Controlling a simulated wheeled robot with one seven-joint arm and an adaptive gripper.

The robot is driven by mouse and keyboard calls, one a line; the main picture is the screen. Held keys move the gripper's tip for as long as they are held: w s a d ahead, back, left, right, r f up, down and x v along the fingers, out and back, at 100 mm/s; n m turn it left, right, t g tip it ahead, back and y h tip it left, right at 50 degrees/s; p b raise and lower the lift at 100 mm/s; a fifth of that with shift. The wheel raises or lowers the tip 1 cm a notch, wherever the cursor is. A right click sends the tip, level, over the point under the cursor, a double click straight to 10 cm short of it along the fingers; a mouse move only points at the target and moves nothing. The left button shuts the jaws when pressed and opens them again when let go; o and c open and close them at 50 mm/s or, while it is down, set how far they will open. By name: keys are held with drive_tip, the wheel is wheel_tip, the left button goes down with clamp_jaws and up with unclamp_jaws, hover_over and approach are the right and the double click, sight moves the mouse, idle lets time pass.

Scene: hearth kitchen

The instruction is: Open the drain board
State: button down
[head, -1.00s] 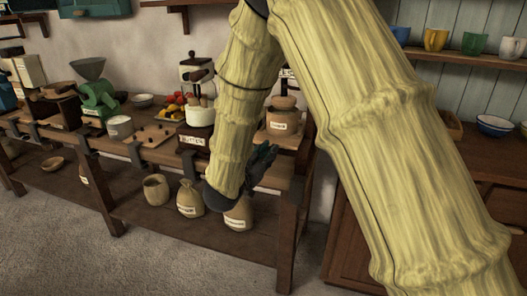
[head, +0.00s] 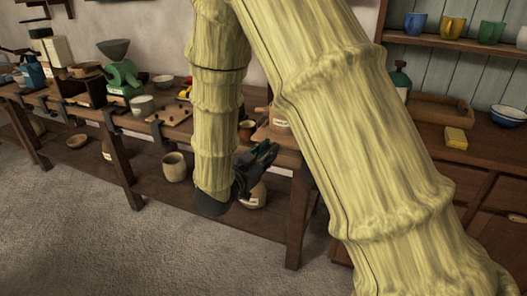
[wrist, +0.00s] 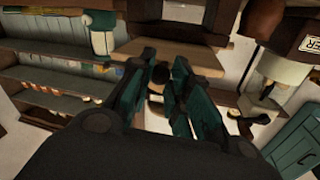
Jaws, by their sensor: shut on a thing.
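My gripper (head: 262,160) is in front of the right end of the wooden workbench, pointing right toward the wooden cabinet. In the wrist view its two green-and-black fingers (wrist: 159,82) are closed around a small dark round knob (wrist: 159,75). A light wooden board (wrist: 185,63) shows just behind the knob; it looks like the drain board, but I cannot tell how far out it stands. My arm hides the area between the bench and the cabinet in the head view, so the board cannot be made out there.
The workbench (head: 130,205) holds a green grinder (head: 124,78) and jars. A clay pot (head: 174,167) stands on its low shelf. On the cabinet top are a yellow sponge (head: 456,138), a tray (head: 440,108) and a bowl (head: 508,115). The floor (head: 80,240) at front left is clear.

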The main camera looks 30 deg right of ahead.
drive_tip(key=c, duration=1.3)
unclamp_jaws()
drive_tip(key=v, duration=1.2)
